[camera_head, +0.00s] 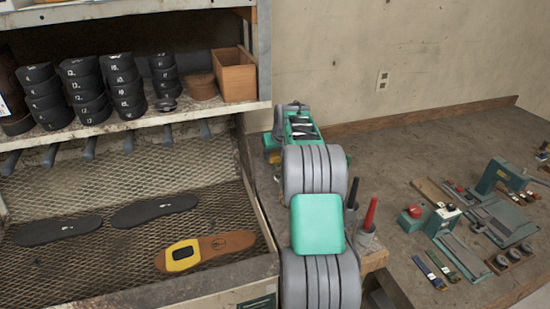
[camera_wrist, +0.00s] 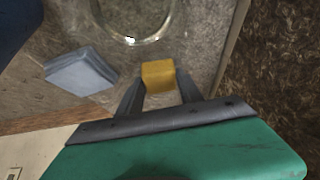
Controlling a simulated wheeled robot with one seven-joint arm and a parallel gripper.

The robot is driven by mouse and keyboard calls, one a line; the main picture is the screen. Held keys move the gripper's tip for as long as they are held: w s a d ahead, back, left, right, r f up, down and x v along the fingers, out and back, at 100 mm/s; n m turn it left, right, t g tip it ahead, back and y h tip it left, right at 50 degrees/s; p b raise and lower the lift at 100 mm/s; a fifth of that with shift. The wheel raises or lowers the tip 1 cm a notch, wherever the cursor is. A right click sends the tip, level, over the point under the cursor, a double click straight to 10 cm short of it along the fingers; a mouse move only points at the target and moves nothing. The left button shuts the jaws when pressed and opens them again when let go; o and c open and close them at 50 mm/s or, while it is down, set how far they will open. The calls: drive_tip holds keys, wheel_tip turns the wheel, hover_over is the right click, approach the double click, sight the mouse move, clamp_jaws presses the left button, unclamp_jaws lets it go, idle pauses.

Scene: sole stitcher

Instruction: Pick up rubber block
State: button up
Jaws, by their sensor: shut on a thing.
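In the wrist view my gripper (camera_wrist: 159,80) is shut on a small yellow block (camera_wrist: 158,73), held between the fingertips.
A round, shiny-rimmed glass dish (camera_wrist: 130,38) lies just beyond the held block. Red and black-handled tools (camera_head: 370,215) stand right of my arm.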

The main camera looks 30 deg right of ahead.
drive_tip(key=b+v, duration=0.2)
drive_tip(key=v, duration=0.7)
drive_tip(key=shift+s+a, duration=0.15)
drive_tip(key=shift+a, duration=0.25)
drive_tip(key=s+a+r+b, duration=0.1)
drive_tip(key=s, duration=0.1)
drive_tip(key=s+a+r+b, duration=0.1)
drive_tip(key=s, duration=0.2)
drive_tip(key=s+a+r, duration=0.1)
drive_tip(key=s+r, duration=0.1)
drive_tip(key=s, duration=0.1)
drive_tip(key=shift+s+a+r+b, duration=0.1)
drive_tip(key=shift+s+b, duration=0.1)
drive_tip(key=shift+b, duration=0.2)
